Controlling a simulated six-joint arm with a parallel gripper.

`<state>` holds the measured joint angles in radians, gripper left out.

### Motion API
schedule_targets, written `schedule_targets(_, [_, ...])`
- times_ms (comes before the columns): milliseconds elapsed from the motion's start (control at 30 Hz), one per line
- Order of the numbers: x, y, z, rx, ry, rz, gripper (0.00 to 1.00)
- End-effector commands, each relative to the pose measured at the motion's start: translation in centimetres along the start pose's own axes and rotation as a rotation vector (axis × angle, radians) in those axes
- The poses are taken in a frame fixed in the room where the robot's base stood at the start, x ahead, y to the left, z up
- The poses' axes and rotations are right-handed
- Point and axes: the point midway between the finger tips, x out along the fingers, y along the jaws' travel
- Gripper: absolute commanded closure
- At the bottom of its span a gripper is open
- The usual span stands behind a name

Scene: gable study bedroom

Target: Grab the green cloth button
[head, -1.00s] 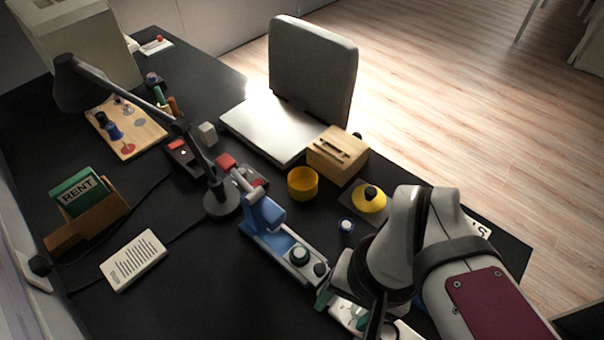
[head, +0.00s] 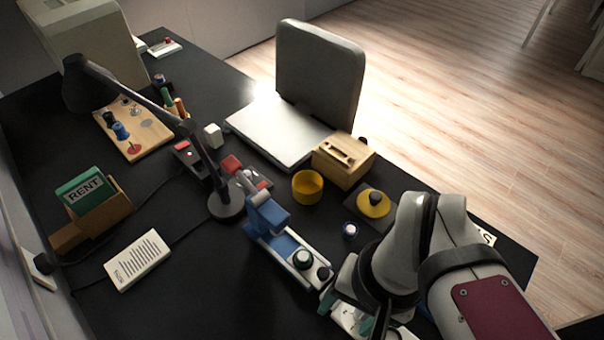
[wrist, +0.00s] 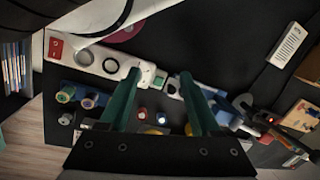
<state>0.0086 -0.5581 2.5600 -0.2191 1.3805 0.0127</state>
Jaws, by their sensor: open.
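In the wrist view the green piece (wrist: 158,81) shows between the fingertips of my gripper (wrist: 160,75). The two green fingers are apart, with nothing held between them. In the head view my gripper (head: 354,313) is to the lower right of the green piece, partly hidden by my arm. I cannot tell the height gap.
A dark knob (head: 325,274) is beside the green piece. A yellow cup (head: 307,187), a yellow disc with a dark knob (head: 375,203) and a wooden box (head: 343,160) stand behind. A lamp (head: 226,203) stands left. The desk's front left is mostly clear.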

Motion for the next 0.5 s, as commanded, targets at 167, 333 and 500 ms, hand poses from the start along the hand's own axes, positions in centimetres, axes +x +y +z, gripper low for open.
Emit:
schedule_targets(167, [0.0, 0.0, 0.0, 0.0, 0.0, 0.0, 0.23])
schedule_targets(333, [0.0, 0.0, 0.0, 0.0, 0.0, 0.0, 0.23])
schedule_targets(500, [1.3, 0.3, 0.1, -0.255, -0.084, 0.167, 0.23])
